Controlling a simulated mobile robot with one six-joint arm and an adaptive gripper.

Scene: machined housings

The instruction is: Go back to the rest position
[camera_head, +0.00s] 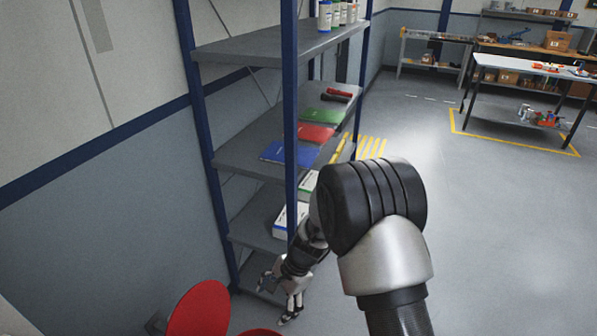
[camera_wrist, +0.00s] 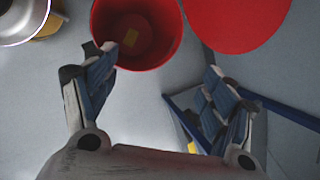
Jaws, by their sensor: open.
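My gripper (camera_head: 278,300) is low beside the lowest boards of the shelf unit in the head view, its fingers pointing down. In the wrist view my gripper (camera_wrist: 160,62) has its two fingers spread wide apart, with nothing between them. A red round container (camera_wrist: 135,38), open at the top, lies beyond the left fingertip. It looks empty apart from a small yellowish patch inside. The arm runs from the lower right of the head view down to the gripper, hiding part of the shelf's right side.
A blue-post shelf unit (camera_head: 247,155) stands by the wall, holding books, boxes and bottles. A red round lid or container (camera_head: 200,310) is left of the gripper; a red disc (camera_wrist: 238,18) shows in the wrist view. A workbench (camera_head: 530,66) stands far right. Floor between is clear.

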